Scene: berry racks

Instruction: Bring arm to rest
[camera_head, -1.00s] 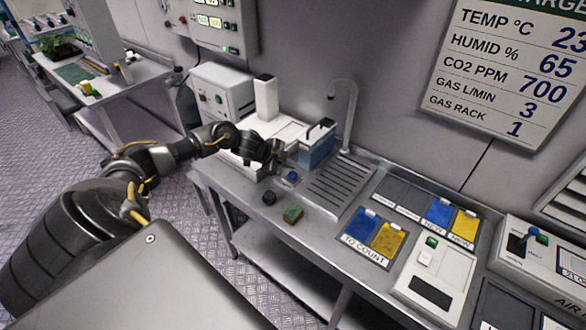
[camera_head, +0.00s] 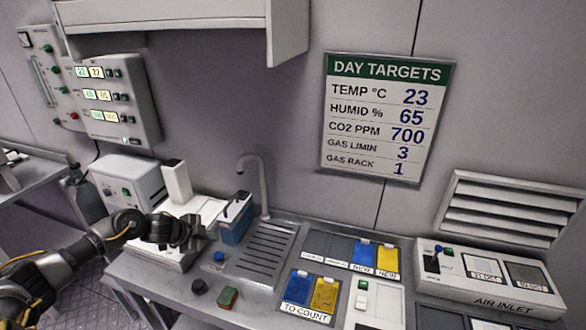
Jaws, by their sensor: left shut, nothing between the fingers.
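My left arm comes in from the left edge. Its dark gripper (camera_head: 198,232) is shut and empty. It hangs over the white device (camera_head: 165,254) at the left end of the steel bench, just left of the blue box (camera_head: 236,220). I cannot tell whether the fingertips touch anything. My right arm is not in view.
A sink drainboard (camera_head: 262,252) with a tap (camera_head: 263,180) lies right of the blue box. A blue knob, a black knob (camera_head: 199,286) and a green-topped block (camera_head: 228,297) are near the front edge. Blue and yellow cards lie on trays (camera_head: 310,245). A targets board (camera_head: 385,115) hangs above.

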